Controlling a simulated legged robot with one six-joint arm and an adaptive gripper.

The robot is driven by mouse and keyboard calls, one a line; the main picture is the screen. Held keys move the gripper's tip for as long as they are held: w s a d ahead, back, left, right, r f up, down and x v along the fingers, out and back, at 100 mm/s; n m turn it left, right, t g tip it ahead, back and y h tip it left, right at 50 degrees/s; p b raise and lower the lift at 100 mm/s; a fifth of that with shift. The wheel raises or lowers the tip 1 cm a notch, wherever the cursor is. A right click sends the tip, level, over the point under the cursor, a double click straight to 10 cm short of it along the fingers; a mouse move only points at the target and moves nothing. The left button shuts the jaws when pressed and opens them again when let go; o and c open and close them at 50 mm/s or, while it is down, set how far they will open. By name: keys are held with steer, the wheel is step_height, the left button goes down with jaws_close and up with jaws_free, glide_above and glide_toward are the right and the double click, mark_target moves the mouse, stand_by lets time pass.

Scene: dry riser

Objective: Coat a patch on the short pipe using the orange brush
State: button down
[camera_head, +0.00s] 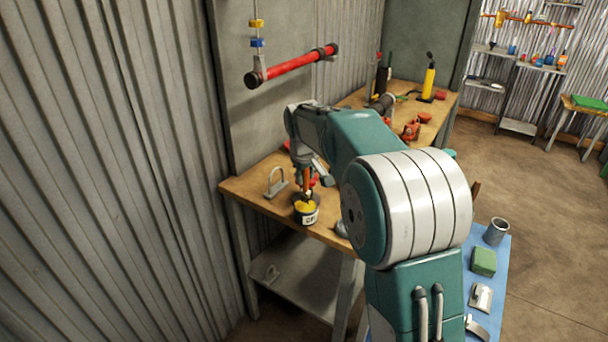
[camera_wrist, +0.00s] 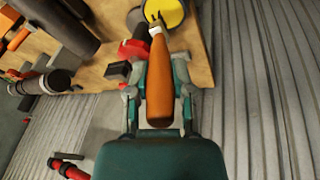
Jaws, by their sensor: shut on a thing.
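The orange brush (camera_wrist: 159,85) is held by its handle between the fingers of my gripper (camera_wrist: 158,97), with its pale ferrule pointing away from the palm. In the head view, my gripper (camera_head: 305,178) points down above the black pot (camera_head: 306,218) with yellow contents. The brush's tip is at the pot's mouth; I cannot tell how deep it reaches. The pot's yellow top (camera_wrist: 168,11) is at the top of the wrist view. A short red pipe (camera_head: 295,66) with dark ends is mounted on the grey wall panel, above and behind the bench. My gripper is apart from it.
The pot stands near the front edge of the wooden bench (camera_head: 240,187). A metal U-shaped bracket (camera_head: 276,183) is left of it. Red fittings (camera_head: 411,129) and a yellow bottle (camera_head: 429,82) are farther back. A blue surface with a grey cup (camera_head: 497,231) is at right.

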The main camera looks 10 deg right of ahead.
steer(key=shift+a+f, duration=0.1)
steer(key=shift+f, duration=0.2)
stand_by(0.6)
steer(key=shift+r, duration=3.55)
